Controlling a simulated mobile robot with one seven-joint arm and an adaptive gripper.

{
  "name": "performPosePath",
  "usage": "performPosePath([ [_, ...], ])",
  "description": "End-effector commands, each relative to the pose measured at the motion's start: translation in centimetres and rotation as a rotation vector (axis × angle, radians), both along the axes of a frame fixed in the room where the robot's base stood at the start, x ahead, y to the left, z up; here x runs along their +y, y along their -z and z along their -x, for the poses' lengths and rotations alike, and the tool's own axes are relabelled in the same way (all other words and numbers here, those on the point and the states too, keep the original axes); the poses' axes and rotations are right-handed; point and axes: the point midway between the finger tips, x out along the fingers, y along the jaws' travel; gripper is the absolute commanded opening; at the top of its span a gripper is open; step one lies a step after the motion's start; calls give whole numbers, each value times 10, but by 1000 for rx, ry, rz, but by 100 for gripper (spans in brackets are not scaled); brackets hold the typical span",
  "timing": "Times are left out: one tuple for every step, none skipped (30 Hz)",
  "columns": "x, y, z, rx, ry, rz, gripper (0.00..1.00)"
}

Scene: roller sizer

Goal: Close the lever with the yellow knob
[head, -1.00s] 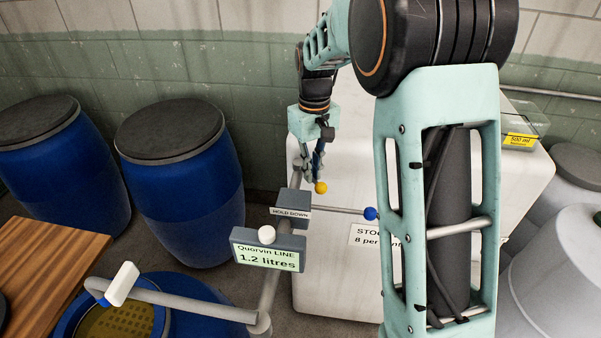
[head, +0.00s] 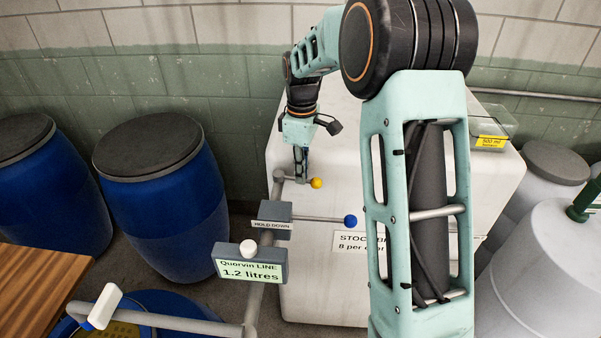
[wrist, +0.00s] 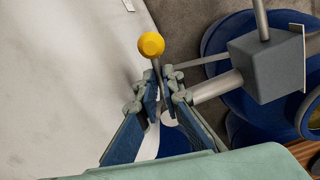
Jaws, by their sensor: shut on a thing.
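The yellow knob (head: 316,183) sits at the end of a thin grey lever rod in the head view, sticking out rightward from the top of the upright grey pipe (head: 277,183). My gripper (head: 302,177) points down at this rod, just left of the knob. In the wrist view the knob (wrist: 151,44) is just beyond my fingertips (wrist: 161,92), with its rod running between them. My gripper is shut on the rod; the fingers partly hide it.
Below it, a blue-knobbed rod (head: 350,221) sticks out rightward from a grey "HOLD DOWN" box (head: 272,217). A "1.2 litres" display (head: 249,264) is in front. The white tank (head: 330,270) stands close behind. Blue barrels (head: 163,205) stand left.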

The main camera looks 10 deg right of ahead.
Motion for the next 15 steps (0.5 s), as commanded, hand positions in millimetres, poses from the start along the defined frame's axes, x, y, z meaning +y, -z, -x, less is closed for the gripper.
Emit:
performPosePath([
  [0,-2,-2,-4,-6,0,0],
  [0,-2,-2,-4,-9,0,0],
  [0,-1,-2,-4,-12,0,0],
  [0,-1,-2,-4,-14,0,0],
  [0,-1,-2,-4,-15,0,0],
  [0,-1,-2,-4,-17,0,0],
  [0,-1,-2,-4,-17,0,0],
  [0,-1,-2,-4,-17,0,0],
  [0,-1,-2,-5,-17,0,0],
  [0,-2,-2,-5,-18,0,0],
  [0,-2,-3,-5,-18,0,0],
  [0,-2,-3,-5,-18,0,0],
  [0,-2,-3,-5,-18,0,0],
  [0,-2,-3,-6,-18,1,0],
  [0,-2,-3,-6,-18,1,9],
])
